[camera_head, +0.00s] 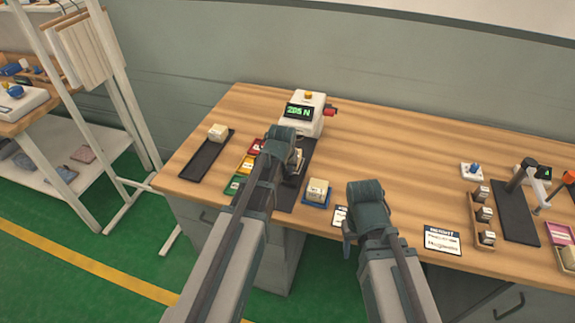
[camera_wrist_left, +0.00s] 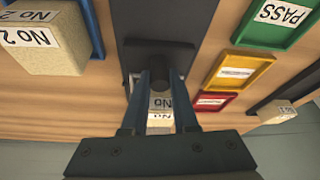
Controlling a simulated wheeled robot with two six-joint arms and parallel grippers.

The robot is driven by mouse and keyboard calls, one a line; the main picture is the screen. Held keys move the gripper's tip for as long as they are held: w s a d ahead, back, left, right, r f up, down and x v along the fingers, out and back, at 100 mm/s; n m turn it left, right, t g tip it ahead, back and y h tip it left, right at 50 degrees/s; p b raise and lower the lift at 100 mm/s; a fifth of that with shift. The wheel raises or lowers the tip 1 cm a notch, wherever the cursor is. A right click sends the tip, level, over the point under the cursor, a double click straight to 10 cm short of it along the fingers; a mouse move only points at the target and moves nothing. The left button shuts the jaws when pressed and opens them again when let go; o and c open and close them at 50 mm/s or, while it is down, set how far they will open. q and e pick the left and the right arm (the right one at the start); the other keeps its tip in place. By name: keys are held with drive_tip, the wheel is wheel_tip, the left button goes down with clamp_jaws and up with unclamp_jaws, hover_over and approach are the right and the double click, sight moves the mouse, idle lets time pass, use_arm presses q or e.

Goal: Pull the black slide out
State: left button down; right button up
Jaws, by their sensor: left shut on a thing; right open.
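The black slide has a dark round knob (camera_wrist_left: 172,72) in front of a dark crosspiece (camera_wrist_left: 165,52), seen in the left wrist view. My left gripper (camera_wrist_left: 160,78) is shut on the knob, with one finger on each side. A pale block marked "No" (camera_wrist_left: 160,104) shows between the fingers, partly hidden. In the head view the left gripper (camera_head: 281,138) is over the black base (camera_head: 309,152) in front of the white tester (camera_head: 304,112), which reads about 205 N. My arm hides much of the slide there. My right gripper (camera_head: 364,196) is open and empty near the table's front edge.
Red, yellow and green trays (camera_head: 234,186) lie left of the left arm. A pale block (camera_head: 318,187) sits in a blue tray between the arms. A long black tray (camera_head: 205,156) with another block is at the left. The back middle of the table is clear.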

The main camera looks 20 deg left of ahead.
use_arm(q)
drive_tip(key=s, duration=0.6)
drive_tip(key=shift+s+a, duration=0.1)
drive_tip(key=shift+s, duration=0.25)
drive_tip(key=c, duration=0.7)
unclamp_jaws()
drive_tip(key=shift+p+v, duration=0.75)
drive_tip(key=shift+p, duration=0.05)
drive_tip(key=p+v, duration=1.1)
drive_tip(key=v, duration=0.1)
drive_tip(key=shift+r, duration=0.15)
